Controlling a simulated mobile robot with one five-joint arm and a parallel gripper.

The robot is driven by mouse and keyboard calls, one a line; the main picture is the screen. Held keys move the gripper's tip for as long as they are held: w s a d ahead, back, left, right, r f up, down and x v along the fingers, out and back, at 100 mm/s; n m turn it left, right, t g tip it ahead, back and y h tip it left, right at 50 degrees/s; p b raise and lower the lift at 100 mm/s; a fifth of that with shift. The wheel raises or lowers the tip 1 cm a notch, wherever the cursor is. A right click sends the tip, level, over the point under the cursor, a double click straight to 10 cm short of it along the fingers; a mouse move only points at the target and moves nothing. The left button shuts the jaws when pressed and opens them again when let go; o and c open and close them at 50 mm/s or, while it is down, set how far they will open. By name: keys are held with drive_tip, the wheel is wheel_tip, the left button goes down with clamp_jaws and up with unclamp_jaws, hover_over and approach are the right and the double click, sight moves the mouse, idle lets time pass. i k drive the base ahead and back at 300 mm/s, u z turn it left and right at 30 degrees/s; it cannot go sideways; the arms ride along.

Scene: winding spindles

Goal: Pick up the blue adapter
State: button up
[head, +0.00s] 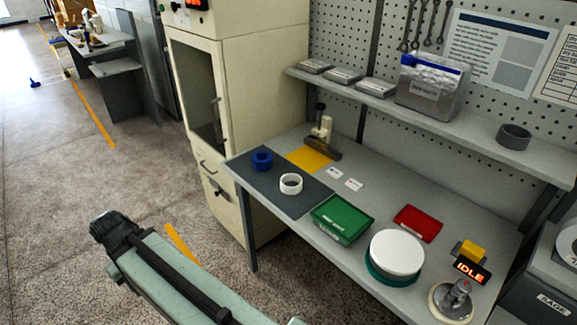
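The blue adapter (262,161) is a short blue ring. It rests on the dark mat (245,178) at the left end of the workbench, with a white ring (291,184) just to its right and nearer. My arm enters from the bottom of the head view, left of the bench and well apart from the adapter. A dark part shows at the arm's far end, but I cannot make out gripper fingers, so whether my gripper is open or shut does not show.
A green bin (342,220), a white round-topped item (397,252), a red tray (418,223) and an IDLE display (472,269) stand right of the mat. A toggle clamp (323,138) stands behind. A shelf (430,120) overhangs the back. A cream cabinet (235,110) stands behind the bench's left end.

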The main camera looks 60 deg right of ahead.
sight(262, 161)
drive_tip(key=u, duration=0.15)
drive_tip(key=i, duration=1.2)
drive_tip(key=z, duration=0.05)
